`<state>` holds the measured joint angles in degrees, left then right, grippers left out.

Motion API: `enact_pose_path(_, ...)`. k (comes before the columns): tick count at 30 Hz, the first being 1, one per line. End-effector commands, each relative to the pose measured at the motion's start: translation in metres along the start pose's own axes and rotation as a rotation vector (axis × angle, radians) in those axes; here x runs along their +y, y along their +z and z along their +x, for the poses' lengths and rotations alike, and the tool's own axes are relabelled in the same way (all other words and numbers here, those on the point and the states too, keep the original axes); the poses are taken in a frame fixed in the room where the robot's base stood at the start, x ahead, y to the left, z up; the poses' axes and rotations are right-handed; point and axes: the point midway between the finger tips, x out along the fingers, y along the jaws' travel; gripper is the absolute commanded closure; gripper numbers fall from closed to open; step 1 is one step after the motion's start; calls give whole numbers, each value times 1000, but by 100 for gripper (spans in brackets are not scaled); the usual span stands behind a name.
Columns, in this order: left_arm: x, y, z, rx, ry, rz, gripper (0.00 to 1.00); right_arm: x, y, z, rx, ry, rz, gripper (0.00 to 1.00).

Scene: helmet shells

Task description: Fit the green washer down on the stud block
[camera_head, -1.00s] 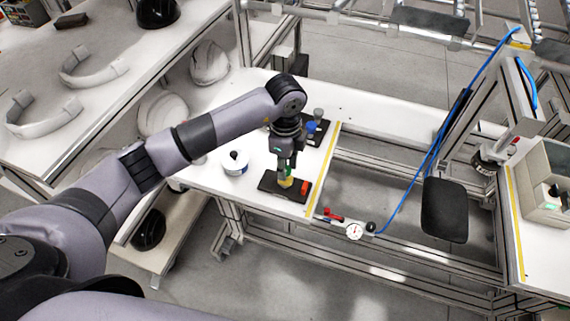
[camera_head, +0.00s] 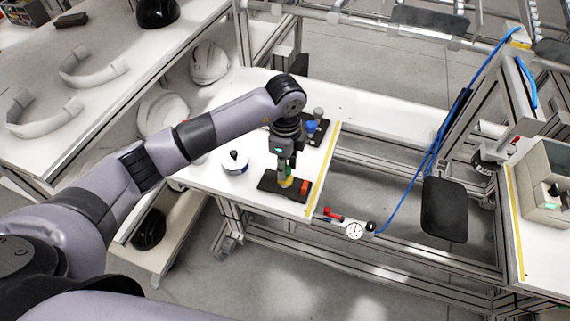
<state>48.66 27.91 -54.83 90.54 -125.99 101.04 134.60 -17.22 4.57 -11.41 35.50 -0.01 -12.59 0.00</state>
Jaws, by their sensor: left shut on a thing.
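The dark stud block (camera_head: 268,184) lies on the white bench top, near its yellow-striped edge. A yellow piece (camera_head: 286,183) and an orange-red piece (camera_head: 304,187) stand on it. My left gripper (camera_head: 285,172) points down over the yellow piece and is shut on the green washer (camera_head: 289,172). Only a small bit of green shows at the fingertips; the fingers hide the rest. I cannot tell whether the washer touches the yellow piece. My right gripper is not in view.
A second dark block (camera_head: 322,133) with blue and grey pieces stands behind my gripper. A white round container with a black knob (camera_head: 235,162) is to the left. A dial gauge (camera_head: 354,231) and red-handled tool (camera_head: 333,214) lie beyond the yellow edge. White helmet shells (camera_head: 209,63) are at the back left.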

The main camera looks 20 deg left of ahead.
Motion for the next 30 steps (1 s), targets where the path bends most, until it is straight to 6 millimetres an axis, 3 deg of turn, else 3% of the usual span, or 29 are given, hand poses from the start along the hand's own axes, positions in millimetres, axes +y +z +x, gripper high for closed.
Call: enact_pose_path(30, 0, 0, 27, 0, 1, 0, 85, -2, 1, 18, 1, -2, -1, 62)
